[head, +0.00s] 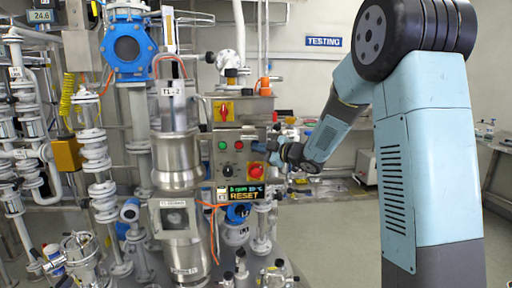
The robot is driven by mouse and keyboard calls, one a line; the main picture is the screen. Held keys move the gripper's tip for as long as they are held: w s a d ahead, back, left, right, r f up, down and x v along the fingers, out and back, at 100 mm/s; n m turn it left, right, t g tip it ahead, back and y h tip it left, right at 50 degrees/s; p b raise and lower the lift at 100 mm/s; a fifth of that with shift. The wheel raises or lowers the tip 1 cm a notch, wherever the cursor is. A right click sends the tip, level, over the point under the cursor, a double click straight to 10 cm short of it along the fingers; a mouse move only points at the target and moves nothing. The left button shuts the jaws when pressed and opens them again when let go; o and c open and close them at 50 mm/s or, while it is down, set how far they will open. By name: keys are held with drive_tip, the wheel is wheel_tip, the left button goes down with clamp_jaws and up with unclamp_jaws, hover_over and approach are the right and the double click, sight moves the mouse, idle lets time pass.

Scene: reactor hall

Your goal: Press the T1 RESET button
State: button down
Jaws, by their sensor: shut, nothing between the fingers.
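A grey control box (231,159) is fixed beside the steel vessel near the middle of the head view. Its face has a green button (222,145), a red button (238,145), dark knobs and a red mushroom button (257,174) on yellow. Below it a black display (240,194) shows "RESET" in yellow. Which button is T1 RESET cannot be read from its labels. My gripper (257,147) is shut and empty, reaching in from the right close to the upper right part of the box. Contact with the box cannot be told.
A steel vessel (174,160) labelled T1-2 stands left of the box. Glass piping and valves (95,150) crowd the left. A "TESTING" sign (323,42) hangs on the back wall. Open floor shows at the right.

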drive_tip(key=shift+w, duration=0.15)
drive_tip(key=shift+w+r, duration=0.1)
drive_tip(key=shift+w, duration=0.15)
drive_tip(key=shift+w, duration=0.4)
idle(1.0)
drive_tip(key=shift+s, duration=0.8)
drive_tip(key=shift+s, duration=2.55)
